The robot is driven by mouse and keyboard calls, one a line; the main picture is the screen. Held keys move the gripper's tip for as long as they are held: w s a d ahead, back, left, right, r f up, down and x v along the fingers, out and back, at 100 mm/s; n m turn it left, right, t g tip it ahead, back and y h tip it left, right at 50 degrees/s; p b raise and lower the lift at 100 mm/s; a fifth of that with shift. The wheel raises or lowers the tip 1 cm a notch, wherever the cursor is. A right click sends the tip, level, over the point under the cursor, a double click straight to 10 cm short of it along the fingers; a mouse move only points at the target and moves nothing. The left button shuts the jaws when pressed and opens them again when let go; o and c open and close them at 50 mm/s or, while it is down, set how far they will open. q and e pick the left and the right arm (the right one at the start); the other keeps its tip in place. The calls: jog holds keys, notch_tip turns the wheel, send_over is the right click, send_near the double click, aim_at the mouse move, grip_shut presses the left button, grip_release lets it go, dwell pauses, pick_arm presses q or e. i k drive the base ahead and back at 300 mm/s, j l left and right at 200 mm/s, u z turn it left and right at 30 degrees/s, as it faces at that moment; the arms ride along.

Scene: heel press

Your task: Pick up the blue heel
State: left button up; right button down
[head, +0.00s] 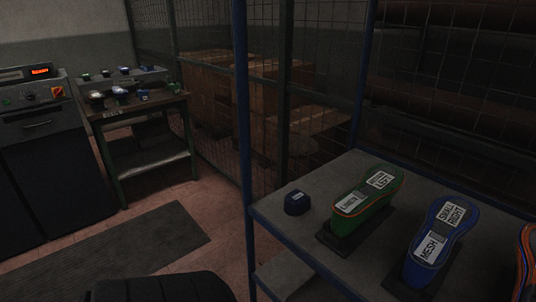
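A small dark blue block with a pale label, which looks like the blue heel (297,203), sits on the near left corner of the grey shelf (290,240) at the right. It stands alone, a little left of a green shoe form (362,208). More small pieces, some bluish, lie on the work table (137,108) at the left; they are too small to tell apart. Neither of my grippers is in view.
A blue shoe form (441,234) stands right of the green one, and an orange-edged one (528,262) is cut off at the right edge. A blue post (243,150) rises at the shelf's left. A machine (35,110) stands far left. A dark mat (120,255) lies on open floor.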

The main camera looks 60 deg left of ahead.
aim_at(297, 203)
jog(key=u, duration=1.85)
jog(key=z, duration=2.15)
jog(key=u, duration=2.2)
jog(key=i+j+z, duration=0.3)
jog(key=j+z, duration=0.3)
jog(key=j, duration=0.15)
jog(key=i+j+z, duration=0.1)
jog(key=j+z, duration=0.2)
jog(key=j, duration=0.15)
jog(key=j+z, duration=0.25)
jog(key=j, duration=0.2)
jog(key=i, duration=0.05)
